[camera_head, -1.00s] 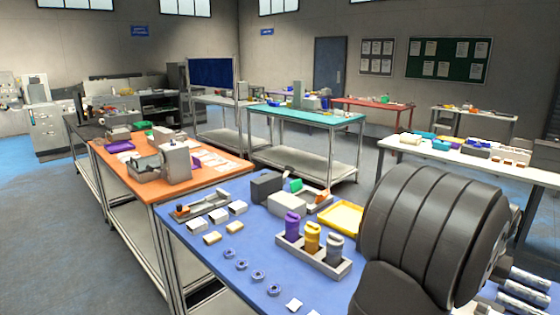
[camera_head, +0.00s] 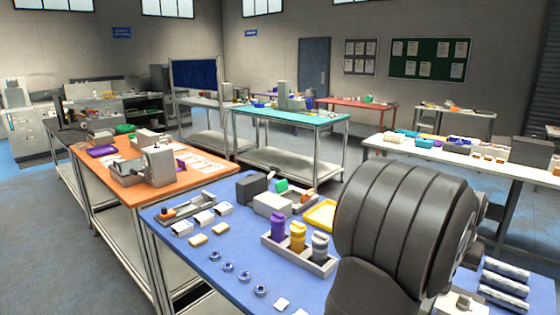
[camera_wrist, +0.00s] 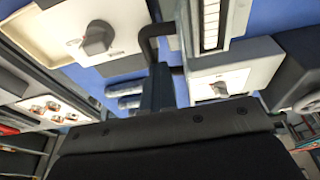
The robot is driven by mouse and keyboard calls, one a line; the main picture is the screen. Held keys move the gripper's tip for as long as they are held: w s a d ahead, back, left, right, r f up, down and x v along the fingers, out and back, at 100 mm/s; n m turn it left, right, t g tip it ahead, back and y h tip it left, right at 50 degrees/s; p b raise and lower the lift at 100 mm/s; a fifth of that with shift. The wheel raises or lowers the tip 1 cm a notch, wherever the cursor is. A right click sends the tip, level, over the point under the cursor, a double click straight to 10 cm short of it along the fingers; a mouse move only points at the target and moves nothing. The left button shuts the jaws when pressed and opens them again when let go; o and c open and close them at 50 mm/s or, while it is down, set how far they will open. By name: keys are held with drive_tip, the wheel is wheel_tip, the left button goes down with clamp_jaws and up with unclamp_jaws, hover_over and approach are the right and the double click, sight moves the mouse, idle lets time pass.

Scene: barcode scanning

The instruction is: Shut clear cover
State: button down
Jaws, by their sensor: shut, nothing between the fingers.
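I cannot make out the clear cover for certain in either view. In the wrist view my gripper (camera_wrist: 160,88) shows as a narrow dark upright piece at the middle, shut and empty, over the blue table. A dark hooked bar (camera_wrist: 152,35) stands close by its tip; I cannot tell whether they touch. A pale box with a grey knob (camera_wrist: 96,38) lies at upper left. A white box with a small knob (camera_wrist: 219,86) lies to the right. In the head view my dark arm hides the right part of the table, and the gripper does not show.
On the blue table (camera_head: 190,262) stand a grey holder with purple, yellow and grey bottles (camera_head: 297,240), a yellow tray (camera_head: 321,215) and several blue rings (camera_head: 228,267). Silvery cylinders (camera_head: 504,284) lie at the right. An orange table (camera_head: 120,175) adjoins at left.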

drive_tip(key=shift+y, duration=0.3)
drive_tip(key=w+a, duration=0.1)
drive_tip(key=w+a+f, duration=0.1)
drive_tip(key=a, duration=0.1)
drive_tip(key=w+a, duration=0.1)
drive_tip(key=shift+w+a+f, duration=0.15)
drive_tip(key=shift+a+f, duration=0.05)
drive_tip(key=shift+f, duration=0.15)
drive_tip(key=shift+w+a, duration=0.35)
drive_tip(key=shift+w, duration=0.15)
drive_tip(key=shift+w+a+f, duration=0.1)
drive_tip(key=shift+w+a, duration=0.1)
drive_tip(key=shift+w, duration=0.05)
drive_tip(key=shift+d+r, duration=0.2)
drive_tip(key=shift+r, duration=1.1)
drive_tip(key=shift+w+a+r, duration=0.1)
drive_tip(key=shift+r, duration=1.1)
drive_tip(key=shift+w+r, duration=0.1)
drive_tip(key=shift+r, duration=1.1)
